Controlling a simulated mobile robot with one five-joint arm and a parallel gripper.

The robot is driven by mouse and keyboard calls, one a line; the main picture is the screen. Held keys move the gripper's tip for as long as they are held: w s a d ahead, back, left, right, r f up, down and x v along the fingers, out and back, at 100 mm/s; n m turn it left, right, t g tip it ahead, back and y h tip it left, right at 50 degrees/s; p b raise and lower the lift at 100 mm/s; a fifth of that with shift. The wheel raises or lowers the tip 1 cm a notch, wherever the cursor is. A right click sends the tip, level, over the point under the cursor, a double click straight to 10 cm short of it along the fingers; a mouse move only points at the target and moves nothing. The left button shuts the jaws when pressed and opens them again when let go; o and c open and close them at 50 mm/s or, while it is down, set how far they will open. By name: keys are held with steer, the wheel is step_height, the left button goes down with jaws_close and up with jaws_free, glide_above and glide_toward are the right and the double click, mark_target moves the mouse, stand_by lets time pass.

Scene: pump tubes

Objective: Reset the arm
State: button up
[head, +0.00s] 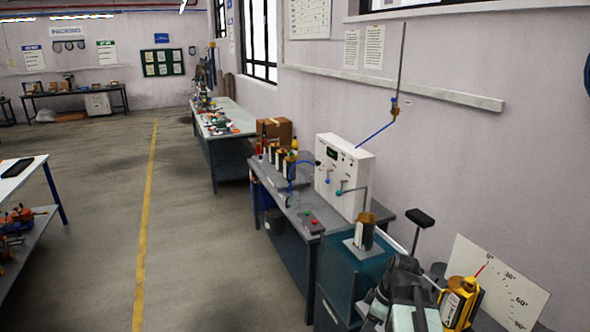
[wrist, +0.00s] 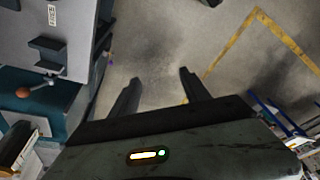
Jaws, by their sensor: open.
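My gripper (wrist: 159,76) shows in the wrist view with its two dark fingers spread apart and nothing between them. It is open over bare grey floor, beside a workbench at the left of that view. In the head view my arm is folded at the bottom right, in front of the bench with the pump equipment; the fingers cannot be made out there.
A grey bench (head: 290,215) carries a white control box (head: 342,175), and a teal stand (head: 345,268) adjoins it. A yellow device (head: 460,303) and an angle-marked white board (head: 500,285) are close to my arm. The floor (head: 200,260) left of the bench is clear.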

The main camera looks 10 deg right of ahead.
steer(key=s+a+f+m+g+h, duration=0.1)
steer(key=s+a+m+h, duration=0.1)
steer(key=a+m, duration=0.8)
steer(key=shift+a+f+m+h+b, duration=0.3)
steer(key=shift+a+m+h, duration=0.1)
steer(key=shift+a, duration=0.6)
